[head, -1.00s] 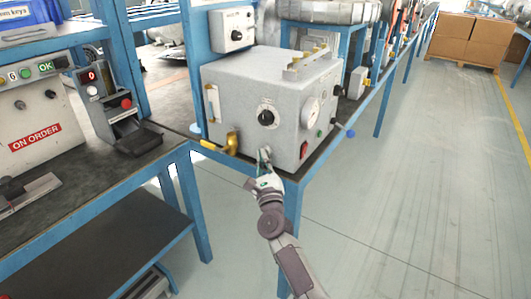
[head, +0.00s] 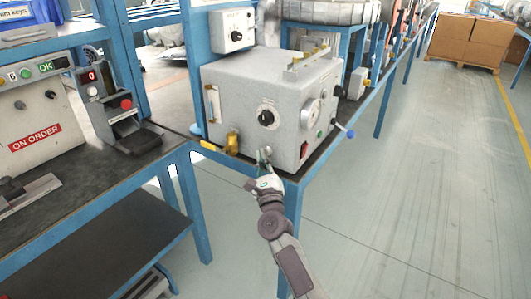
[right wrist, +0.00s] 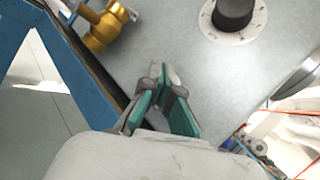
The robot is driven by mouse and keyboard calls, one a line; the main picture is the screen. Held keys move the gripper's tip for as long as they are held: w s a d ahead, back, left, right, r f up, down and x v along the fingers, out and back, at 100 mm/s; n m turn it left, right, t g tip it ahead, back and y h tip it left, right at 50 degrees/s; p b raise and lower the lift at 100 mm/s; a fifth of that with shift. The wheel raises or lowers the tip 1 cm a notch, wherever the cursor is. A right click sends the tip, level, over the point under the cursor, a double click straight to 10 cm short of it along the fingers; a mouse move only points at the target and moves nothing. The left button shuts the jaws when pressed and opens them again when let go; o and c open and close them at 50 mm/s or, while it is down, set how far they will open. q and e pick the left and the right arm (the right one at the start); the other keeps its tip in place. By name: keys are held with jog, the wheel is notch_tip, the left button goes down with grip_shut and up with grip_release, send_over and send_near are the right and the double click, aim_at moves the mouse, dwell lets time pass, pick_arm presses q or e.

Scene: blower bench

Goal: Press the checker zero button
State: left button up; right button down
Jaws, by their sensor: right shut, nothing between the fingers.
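A large grey box-shaped unit (head: 235,95) stands on the bench, with a black dial knob (head: 266,118), a round gauge (head: 312,112), a red switch (head: 303,150) and a small green button or lamp (head: 320,134). My right gripper (head: 264,157) is shut and empty at the lower front of this unit, below the knob. In the right wrist view its fingertips (right wrist: 163,76) are together against or close to the grey face; contact cannot be told. No label reading zero is legible. My left gripper is not in view.
A brass valve (head: 232,143) sits left of my right gripper and shows in the right wrist view (right wrist: 105,25). On the left bench stand a dark device (head: 130,128) with a red button and a digit display, and an "ON ORDER" panel (head: 35,115). The floor at right is open.

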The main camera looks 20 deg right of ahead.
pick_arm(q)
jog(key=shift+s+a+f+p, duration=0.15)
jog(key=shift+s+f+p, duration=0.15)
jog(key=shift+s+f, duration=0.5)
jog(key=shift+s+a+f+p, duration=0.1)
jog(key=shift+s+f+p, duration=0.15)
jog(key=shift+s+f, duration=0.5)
pick_arm(e)
jog(key=s+a, duration=0.4)
jog(key=a, duration=0.1)
